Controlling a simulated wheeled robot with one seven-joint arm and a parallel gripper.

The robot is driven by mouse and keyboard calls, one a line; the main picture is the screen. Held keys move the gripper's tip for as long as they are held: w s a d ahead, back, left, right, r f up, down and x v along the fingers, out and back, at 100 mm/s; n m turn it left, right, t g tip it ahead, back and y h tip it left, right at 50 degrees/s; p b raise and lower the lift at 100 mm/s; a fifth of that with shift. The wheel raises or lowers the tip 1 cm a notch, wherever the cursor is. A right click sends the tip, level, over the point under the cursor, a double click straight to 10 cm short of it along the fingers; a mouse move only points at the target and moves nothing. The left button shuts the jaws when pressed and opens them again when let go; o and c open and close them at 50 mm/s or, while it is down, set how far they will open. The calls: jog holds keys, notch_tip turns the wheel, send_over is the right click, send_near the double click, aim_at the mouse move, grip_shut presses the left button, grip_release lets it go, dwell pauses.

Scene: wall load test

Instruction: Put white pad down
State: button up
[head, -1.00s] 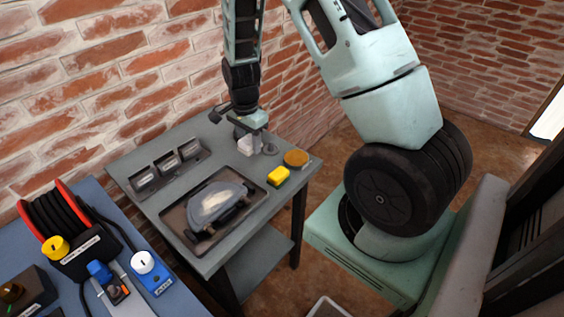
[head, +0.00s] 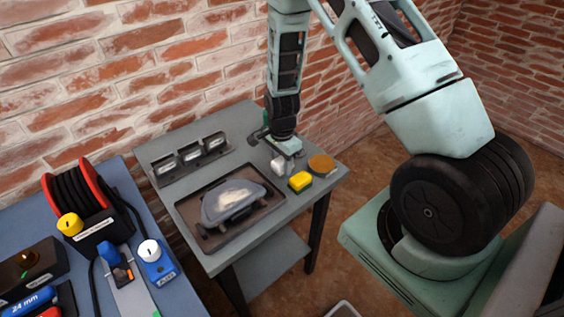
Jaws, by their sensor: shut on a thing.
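The white pad (head: 278,163) is a small pale block near the right back part of the grey table (head: 231,129). My gripper (head: 284,155) points down over the table and is shut on the white pad. The gripper partly hides the pad's top. The pad is at or just above the tabletop; I cannot tell if it touches.
A yellow block (head: 300,182) and a round brown disc (head: 321,164) lie close to the right of the pad. A dark tray (head: 187,208) holds a grey tool with a pale face. A rack with several slots (head: 190,157) stands at the back left. A blue bench (head: 180,291) is crowded.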

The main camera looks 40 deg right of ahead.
jog(key=shift+f, duration=0.4)
jog(key=shift+f, duration=0.1)
